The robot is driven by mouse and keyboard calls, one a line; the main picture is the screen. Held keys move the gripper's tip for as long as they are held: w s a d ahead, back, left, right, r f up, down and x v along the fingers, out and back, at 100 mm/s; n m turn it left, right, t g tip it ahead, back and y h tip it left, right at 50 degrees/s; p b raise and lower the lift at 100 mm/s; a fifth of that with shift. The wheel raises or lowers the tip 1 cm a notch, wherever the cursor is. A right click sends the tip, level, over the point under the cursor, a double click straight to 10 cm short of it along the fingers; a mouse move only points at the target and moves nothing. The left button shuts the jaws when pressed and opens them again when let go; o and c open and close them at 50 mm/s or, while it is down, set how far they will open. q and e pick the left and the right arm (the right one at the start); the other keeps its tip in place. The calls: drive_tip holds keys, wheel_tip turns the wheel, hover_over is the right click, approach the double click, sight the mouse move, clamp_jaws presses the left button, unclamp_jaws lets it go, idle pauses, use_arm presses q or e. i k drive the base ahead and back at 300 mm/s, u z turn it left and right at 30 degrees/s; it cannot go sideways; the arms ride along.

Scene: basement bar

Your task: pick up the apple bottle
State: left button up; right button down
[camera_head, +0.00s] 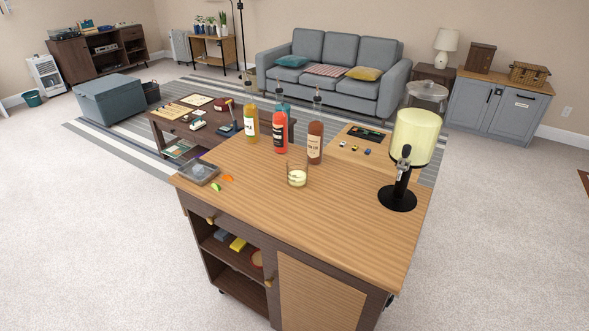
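Several bottles with dark pourers stand upright in a group on the far side of the wooden bar cart (350,215). There is a yellow-amber bottle (251,136) with a white label on the left, a red-orange bottle (280,133) in the middle and a brown bottle (315,143) with a pale label on the right. A teal bottle (285,106) stands behind the red-orange one, mostly hidden. The label text is too small to tell which is the apple bottle. Neither of my grippers is in view.
A glass (297,174) with pale liquid stands in front of the bottles. A yellow drink dispenser (415,137) stands at the right. A small clear container (198,172) and citrus slices lie at the left corner. The cart top's front is clear.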

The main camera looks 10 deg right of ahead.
sight(250, 113)
drive_tip(key=u, duration=1.5)
drive_tip(key=i, duration=1.9)
drive_tip(key=z, duration=3.25)
drive_tip(key=i, duration=0.5)
drive_tip(key=z, duration=0.05)
